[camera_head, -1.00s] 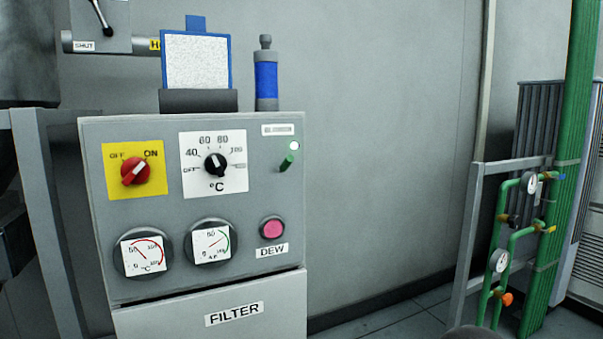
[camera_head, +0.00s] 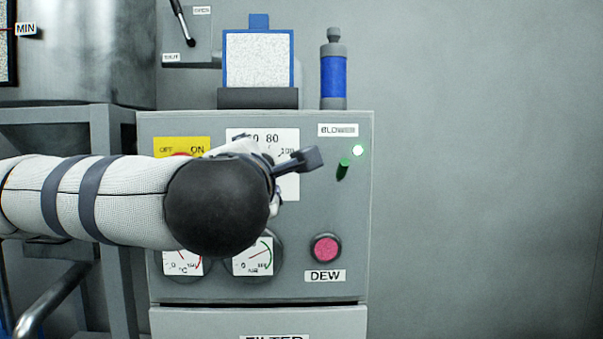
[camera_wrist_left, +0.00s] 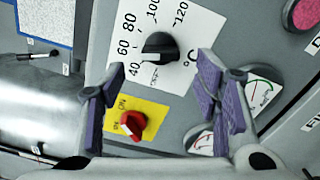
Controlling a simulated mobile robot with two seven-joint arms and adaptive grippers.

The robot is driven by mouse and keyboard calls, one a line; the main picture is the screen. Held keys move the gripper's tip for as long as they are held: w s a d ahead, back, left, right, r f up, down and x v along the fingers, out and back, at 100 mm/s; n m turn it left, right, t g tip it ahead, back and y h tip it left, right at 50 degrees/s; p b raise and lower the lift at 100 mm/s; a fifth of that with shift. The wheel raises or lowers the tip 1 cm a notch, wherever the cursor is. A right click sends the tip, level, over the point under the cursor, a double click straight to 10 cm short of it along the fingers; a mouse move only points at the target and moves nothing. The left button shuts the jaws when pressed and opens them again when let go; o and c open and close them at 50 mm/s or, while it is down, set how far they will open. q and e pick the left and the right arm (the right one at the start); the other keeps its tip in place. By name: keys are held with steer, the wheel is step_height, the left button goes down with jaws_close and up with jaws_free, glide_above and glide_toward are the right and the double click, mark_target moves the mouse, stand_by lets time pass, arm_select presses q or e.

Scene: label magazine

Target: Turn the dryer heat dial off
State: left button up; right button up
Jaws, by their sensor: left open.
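The heat dial (camera_wrist_left: 158,47) is a black knob on a white °C scale plate (camera_wrist_left: 184,25) in the left wrist view. Its pointer seems to lie toward the 40 to 60 side; the exact setting is hard to tell. My left gripper (camera_wrist_left: 160,76) is open, with its purple-padded fingers on either side of the dial's lower part in the picture; contact cannot be told. In the head view my left gripper (camera_head: 284,165) is in front of the scale plate (camera_head: 287,188), and my arm hides the dial. My right gripper is not in view.
Two gauges, a green blower lever (camera_head: 343,168) beside a lit lamp (camera_head: 358,150), and a pink DEW button (camera_head: 326,249) share the panel. The wall at right is clear.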

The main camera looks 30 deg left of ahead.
arm_select(q)
steer(key=x, duration=0.4)
steer(key=shift+w, duration=0.3)
steer(key=c, duration=1.1)
steer(key=shift+c, duration=0.2)
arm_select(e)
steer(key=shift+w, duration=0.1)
arm_select(q)
steer(key=shift+n, duration=0.3)
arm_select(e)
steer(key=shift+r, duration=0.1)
arm_select(q)
steer(key=shift+n+b, duration=1.85)
steer(key=shift+n, duration=5.75)
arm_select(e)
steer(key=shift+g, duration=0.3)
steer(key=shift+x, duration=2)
arm_select(q)
steer(key=shift+r, duration=0.1)
